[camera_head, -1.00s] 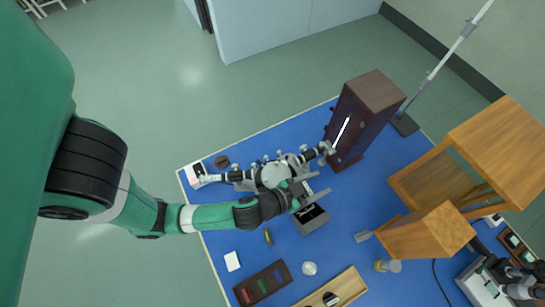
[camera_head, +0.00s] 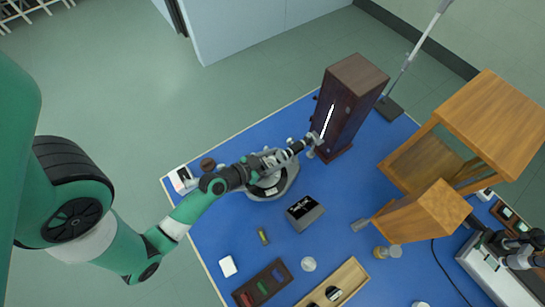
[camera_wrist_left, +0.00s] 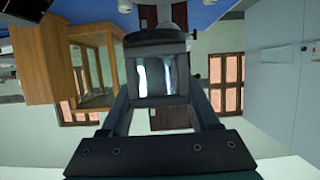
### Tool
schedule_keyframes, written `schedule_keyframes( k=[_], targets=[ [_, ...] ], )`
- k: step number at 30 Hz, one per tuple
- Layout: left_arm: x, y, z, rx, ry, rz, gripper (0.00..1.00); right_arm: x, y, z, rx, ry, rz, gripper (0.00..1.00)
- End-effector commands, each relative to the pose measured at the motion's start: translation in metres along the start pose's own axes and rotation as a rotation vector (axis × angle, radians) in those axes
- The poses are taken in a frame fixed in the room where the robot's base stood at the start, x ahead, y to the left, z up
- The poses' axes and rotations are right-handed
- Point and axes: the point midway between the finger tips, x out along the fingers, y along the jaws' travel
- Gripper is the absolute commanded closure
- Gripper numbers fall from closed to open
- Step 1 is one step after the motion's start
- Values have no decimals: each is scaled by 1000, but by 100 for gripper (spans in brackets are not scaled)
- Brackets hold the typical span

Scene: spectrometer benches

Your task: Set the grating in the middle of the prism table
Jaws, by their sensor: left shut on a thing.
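My left gripper (camera_head: 268,164) is shut on the grating and holds it over the spectrometer (camera_head: 283,185). In the left wrist view the grating (camera_wrist_left: 155,78) shows as a glassy plate with bright streaks between the two fingers (camera_wrist_left: 160,95). A dark grey round part (camera_wrist_left: 157,45) lies against its upper edge in that view; I cannot tell whether this is the prism table or a mount. In the head view my gripper and wrist hide the grating and most of the prism table, so contact cannot be told. My right gripper is not in view.
A dark box (camera_head: 305,213) stands on the blue bench (camera_head: 345,195) in front of the spectrometer. A tall brown lamp housing (camera_head: 348,100) with a bright slit stands behind it. A wooden cabinet (camera_head: 425,212) is at the right. Small items lie along the front.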

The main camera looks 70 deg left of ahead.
Motion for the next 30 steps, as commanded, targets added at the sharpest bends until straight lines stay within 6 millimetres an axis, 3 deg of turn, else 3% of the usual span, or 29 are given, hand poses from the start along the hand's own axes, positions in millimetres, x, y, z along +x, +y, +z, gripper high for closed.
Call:
schedule_keyframes(
  k=[1, 7, 10, 15, 25, 26, 30],
  targets=[
    [3, -5, 8, -3, -1, -4, 96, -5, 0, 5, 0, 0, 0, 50],
    [3, -9, 11, 1, -3, 1, 96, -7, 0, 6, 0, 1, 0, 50],
    [8, -17, 25, -1, 0, -1, 96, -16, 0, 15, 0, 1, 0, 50],
    [16, -15, 45, 2, -1, 3, 96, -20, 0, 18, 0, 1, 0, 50],
    [18, -14, 48, 2, 0, 3, 96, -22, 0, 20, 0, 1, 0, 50],
    [17, -14, 47, 3, -1, 3, 34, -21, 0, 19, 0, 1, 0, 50],
    [17, -14, 46, 2, -1, 3, 9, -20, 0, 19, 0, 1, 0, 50]
  ],
)
